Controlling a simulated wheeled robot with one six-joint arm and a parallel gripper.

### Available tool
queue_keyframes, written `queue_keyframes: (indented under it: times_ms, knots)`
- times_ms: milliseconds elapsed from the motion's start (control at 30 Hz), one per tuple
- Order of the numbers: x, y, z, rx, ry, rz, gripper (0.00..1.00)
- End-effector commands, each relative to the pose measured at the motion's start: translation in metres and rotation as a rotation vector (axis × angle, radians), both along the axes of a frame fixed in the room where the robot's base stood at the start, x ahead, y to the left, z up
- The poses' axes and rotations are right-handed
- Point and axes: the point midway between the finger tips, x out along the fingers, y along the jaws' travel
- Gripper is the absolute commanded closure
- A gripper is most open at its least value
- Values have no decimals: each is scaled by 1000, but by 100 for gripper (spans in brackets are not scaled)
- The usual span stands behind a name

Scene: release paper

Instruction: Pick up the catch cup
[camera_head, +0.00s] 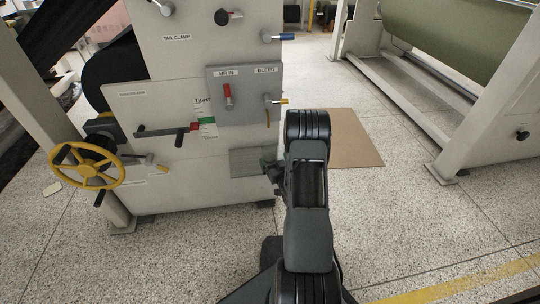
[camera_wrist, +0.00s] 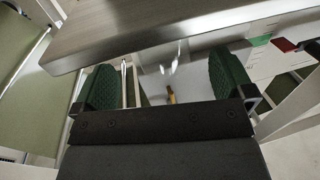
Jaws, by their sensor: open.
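I cannot clearly make out the catch cup in either view. My gripper (camera_wrist: 165,84) shows in the wrist view as two green ridged pads set well apart, open. Between the pads are small bright glints and a brass-coloured piece (camera_wrist: 171,94); I cannot tell whether a cup is there. In the head view my gripper (camera_head: 271,172) is mostly hidden by my arm, with a bit of green showing beside a small grey shelf (camera_head: 250,162) on the machine panel. The shelf's brushed metal edge (camera_wrist: 150,48) fills the upper wrist view.
The panel bears a red AIR IN lever (camera_head: 228,96) and a BLEED valve (camera_head: 268,104) above the shelf. A black crank (camera_head: 160,132) and yellow handwheel (camera_head: 87,166) are to the left. A brown mat (camera_head: 352,140) lies on the floor at right. A green roll (camera_head: 455,30) hangs behind.

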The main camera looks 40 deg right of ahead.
Motion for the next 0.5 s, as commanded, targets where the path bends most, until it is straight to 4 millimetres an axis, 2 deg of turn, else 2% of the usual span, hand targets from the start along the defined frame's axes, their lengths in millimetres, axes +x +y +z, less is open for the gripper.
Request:
queue_keyframes:
  times_ms: [233, 500]
  knots:
    - [15, -3, -1, -1, -2, 1, 0]
    - [48, -12, -3, -1, -2, 0, 0]
